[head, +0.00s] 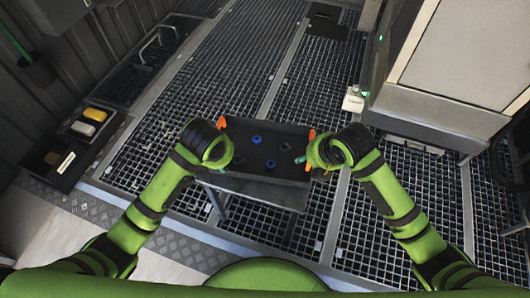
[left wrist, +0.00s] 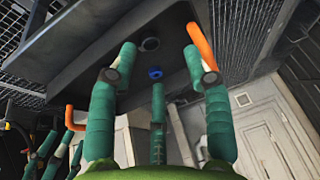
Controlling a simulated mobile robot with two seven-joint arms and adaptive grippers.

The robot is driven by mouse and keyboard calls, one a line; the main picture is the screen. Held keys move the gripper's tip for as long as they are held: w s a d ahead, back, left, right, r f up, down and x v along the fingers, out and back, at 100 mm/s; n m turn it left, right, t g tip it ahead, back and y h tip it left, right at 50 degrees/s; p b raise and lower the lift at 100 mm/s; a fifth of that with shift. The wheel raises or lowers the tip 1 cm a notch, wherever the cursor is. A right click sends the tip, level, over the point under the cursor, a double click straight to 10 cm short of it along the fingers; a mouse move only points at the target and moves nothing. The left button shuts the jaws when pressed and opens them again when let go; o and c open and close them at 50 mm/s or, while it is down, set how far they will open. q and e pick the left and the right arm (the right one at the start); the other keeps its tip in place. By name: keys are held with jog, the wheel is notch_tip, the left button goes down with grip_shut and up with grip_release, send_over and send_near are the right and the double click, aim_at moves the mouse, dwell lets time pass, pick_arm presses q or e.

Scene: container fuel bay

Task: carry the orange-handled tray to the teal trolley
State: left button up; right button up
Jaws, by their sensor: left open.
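The dark tray (head: 268,134) with orange handles lies level in front of me in the head view. Its left handle (head: 222,123) and right handle (head: 311,137) stand at its sides. It holds a few blue and dark round pieces. My left gripper (head: 226,160) is at the left side, partly hidden by its own wrist. In the left wrist view its teal fingers (left wrist: 158,85) are spread, with an orange handle (left wrist: 201,40) close to one finger; contact is unclear. My right gripper (head: 308,160) is beside the right handle; its fingers are mostly hidden. I cannot make out a teal trolley.
A grey stand (head: 262,190) with legs is under the tray. A dark bench with yellow and white items (head: 90,118) is at the left. Grated floor ahead (head: 255,50) is largely clear.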

aim_at(311, 139)
jog(key=w+n, duration=0.1)
jog(key=w+d+r+n, duration=0.1)
jog(key=w+n, duration=0.1)
jog(key=w+r+n, duration=0.1)
jog(key=w+n, duration=0.1)
jog(key=shift+d+h, duration=0.2)
jog(key=shift+h, duration=0.1)
pick_arm(q)
jog(key=w+a+r+y, duration=0.1)
jog(key=w+a+r, duration=0.1)
jog(key=w, duration=0.3)
jog(key=shift+w+r+n, duration=0.3)
jog(key=shift+w+r, duration=0.05)
pick_arm(e)
jog(key=shift+w+d+r+n, duration=0.15)
jog(key=shift+w+n, duration=0.1)
jog(key=shift+n, duration=0.55)
pick_arm(q)
jog(key=shift+x, duration=3.55)
pick_arm(e)
jog(key=shift+x, duration=3.65)
pick_arm(q)
jog(key=shift+w+a+r, duration=0.1)
jog(key=shift+a, duration=0.1)
jog(key=shift+c, duration=0.4)
pick_arm(e)
jog(key=shift+c, duration=0.4)
